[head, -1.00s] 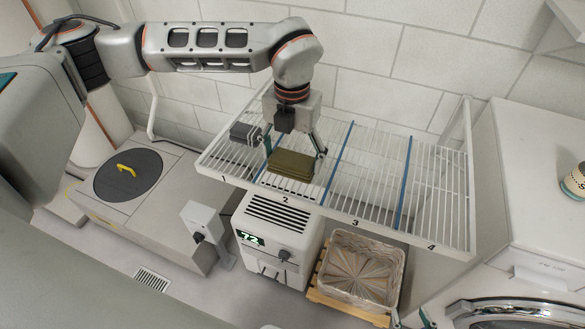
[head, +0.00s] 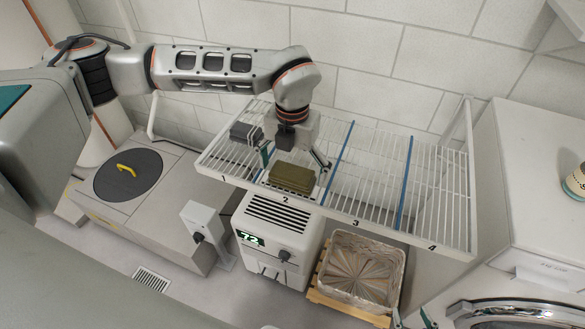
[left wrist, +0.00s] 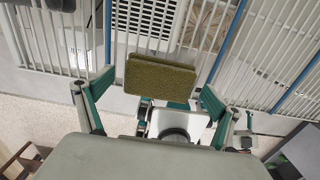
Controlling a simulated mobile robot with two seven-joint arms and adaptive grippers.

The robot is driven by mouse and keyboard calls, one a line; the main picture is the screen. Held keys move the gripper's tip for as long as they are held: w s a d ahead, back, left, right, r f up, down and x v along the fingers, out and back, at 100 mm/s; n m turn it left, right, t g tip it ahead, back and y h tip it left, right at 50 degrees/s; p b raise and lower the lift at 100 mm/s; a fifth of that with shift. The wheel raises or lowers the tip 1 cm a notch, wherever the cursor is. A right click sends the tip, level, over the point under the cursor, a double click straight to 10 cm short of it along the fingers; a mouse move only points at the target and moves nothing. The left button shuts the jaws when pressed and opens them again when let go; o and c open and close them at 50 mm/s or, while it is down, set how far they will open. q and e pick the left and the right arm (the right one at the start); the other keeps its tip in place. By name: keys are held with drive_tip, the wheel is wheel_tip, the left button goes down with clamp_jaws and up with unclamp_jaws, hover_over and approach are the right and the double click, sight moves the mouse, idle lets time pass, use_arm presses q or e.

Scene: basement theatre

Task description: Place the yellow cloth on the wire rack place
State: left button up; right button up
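The yellow cloth (head: 291,179) is a folded olive-yellow pad. It lies at the front of section 2 of the white wire rack (head: 436,196). In the left wrist view the cloth (left wrist: 160,77) sits between the fingers with a gap on each side. My left gripper (head: 296,160) is open around it, pointing down. Its fingers also show apart in the left wrist view (left wrist: 157,98). My right gripper (head: 412,318) shows only its fingertips at the bottom edge, apart and empty.
A dark grey block (head: 245,132) sits in section 1. Blue dividers split the rack; sections 3 and 4 are empty. Below stand a white heater-like box (head: 275,235) and a lined basket (head: 362,270). A white machine (head: 530,190) is at right.

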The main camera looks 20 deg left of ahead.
sight(292, 172)
use_arm(q)
drive_tip(key=shift+r, duration=0.1)
wheel_tip(292, 172, up, 12)
drive_tip(key=shift+p, duration=0.3)
idle(0.3)
idle(0.4)
